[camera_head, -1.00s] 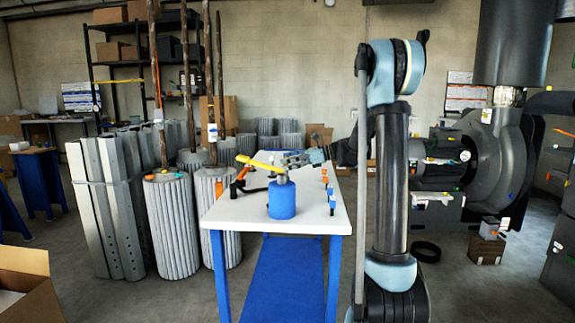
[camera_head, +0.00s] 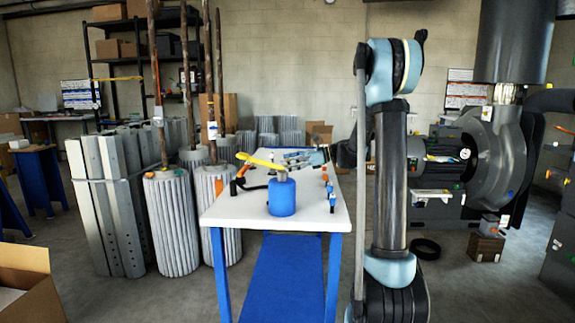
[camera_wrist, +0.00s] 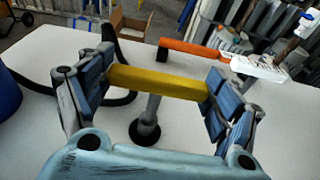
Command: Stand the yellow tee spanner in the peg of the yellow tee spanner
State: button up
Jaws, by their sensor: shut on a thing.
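In the wrist view, my gripper (camera_wrist: 157,85) is shut across the yellow tee spanner (camera_wrist: 157,82), one blue-padded finger at each end of its crossbar. The crossbar looks about level. A grey stem (camera_wrist: 151,108) runs down below it to a dark round base (camera_wrist: 145,131) on the white table. The stem's lower end meets this base; I cannot tell how deep it sits. In the head view, my gripper (camera_head: 303,160) is over the table behind the blue can (camera_head: 282,198), and its hold is too small to make out.
An orange-barred tool (camera_wrist: 190,48) stands beyond the spanner in the wrist view. A black hose or cable lies to its left. A long yellow part (camera_head: 262,163) shows above the blue can. Small items line the right edge of the white table (camera_head: 248,209).

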jog(key=shift+f, duration=0.1)
jog(key=o, duration=1.3)
jog(key=v, duration=1.2)
jog(key=shift+w, duration=0.15)
jog(key=shift+f, duration=0.1)
